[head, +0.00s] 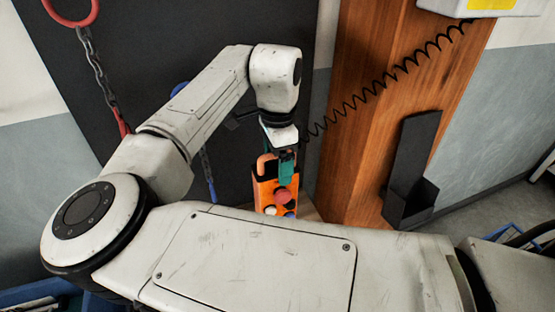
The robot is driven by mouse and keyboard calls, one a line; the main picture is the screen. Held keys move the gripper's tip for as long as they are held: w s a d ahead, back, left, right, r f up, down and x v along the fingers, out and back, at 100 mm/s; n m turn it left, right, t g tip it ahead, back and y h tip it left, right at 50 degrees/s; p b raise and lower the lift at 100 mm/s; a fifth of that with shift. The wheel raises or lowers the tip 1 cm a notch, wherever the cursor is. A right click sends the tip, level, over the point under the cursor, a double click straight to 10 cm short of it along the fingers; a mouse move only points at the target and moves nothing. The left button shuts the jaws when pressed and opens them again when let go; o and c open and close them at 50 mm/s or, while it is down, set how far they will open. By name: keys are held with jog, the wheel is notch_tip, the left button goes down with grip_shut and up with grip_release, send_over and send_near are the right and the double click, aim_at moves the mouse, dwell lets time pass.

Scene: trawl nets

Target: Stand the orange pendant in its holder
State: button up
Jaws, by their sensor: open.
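The orange pendant (263,190) hangs or stands roughly upright near the middle of the head view, with a red button and blue and white buttons on its face. My gripper (284,168) is at the pendant's upper end, pointing down, with a teal finger in front of its top. The jaws are open; whether they touch the pendant cannot be told. My forearm hides the pendant's lower end. The holder (400,208), a black back plate with a pocket at its foot, is fixed on the wooden post to the right. The pocket looks empty.
A black coiled cord (385,77) runs from the grey-white box (465,7) at top right down towards the pendant. A chain (97,75) with red ends hangs at left before a dark panel (170,30).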

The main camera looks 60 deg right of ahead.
jog(key=shift+r, duration=0.1)
notch_tip(320, 180, up, 12)
jog(key=b, duration=0.1)
jog(key=shift+b, duration=0.4)
dwell(0.5)
